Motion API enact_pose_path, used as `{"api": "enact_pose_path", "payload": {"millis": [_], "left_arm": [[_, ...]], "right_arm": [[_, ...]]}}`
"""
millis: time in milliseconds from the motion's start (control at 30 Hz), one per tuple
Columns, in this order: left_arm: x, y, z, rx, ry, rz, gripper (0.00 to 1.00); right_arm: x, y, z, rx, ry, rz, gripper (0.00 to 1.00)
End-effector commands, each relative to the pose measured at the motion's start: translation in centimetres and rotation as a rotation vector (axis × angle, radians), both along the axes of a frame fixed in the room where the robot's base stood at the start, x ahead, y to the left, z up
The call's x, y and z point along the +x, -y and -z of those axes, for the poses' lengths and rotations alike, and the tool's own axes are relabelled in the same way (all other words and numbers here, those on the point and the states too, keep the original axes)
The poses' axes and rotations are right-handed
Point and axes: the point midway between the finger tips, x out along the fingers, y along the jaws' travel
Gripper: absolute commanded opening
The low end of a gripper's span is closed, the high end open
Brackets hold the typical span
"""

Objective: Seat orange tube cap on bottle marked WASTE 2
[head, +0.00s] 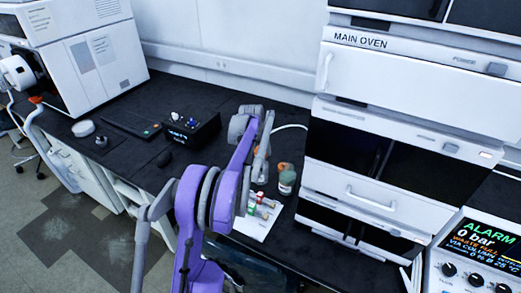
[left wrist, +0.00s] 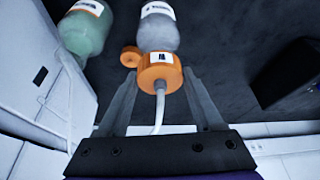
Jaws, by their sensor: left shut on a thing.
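The orange tube cap (left wrist: 160,72) is between the fingertips of my left gripper (left wrist: 160,78) in the left wrist view. A white tube (left wrist: 160,108) runs from the cap back between the fingers. The cap lines up with the neck end of a clear grey bottle (left wrist: 157,32); I cannot tell whether it is fully seated. That bottle's label is too small to read. My right gripper is not in view.
A loose orange cap (left wrist: 131,57) lies close by. A white tray (head: 258,224) holds small vials. The oven stack (head: 345,180) is close on the right.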

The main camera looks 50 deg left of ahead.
Motion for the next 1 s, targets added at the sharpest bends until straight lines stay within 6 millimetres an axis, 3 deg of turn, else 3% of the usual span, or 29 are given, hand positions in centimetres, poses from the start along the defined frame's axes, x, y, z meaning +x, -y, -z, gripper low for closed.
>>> {"api": "enact_pose_path", "payload": {"millis": [600, 1000], "left_arm": [[0.0, 0.0, 1.9, 0.0, 0.0, 0.0, 0.1], [0.0, 0.0, 2.0, 0.0, 0.0, 0.0, 0.1]], "right_arm": [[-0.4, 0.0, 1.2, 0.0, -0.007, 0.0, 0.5], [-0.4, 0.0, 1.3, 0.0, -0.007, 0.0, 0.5]]}}
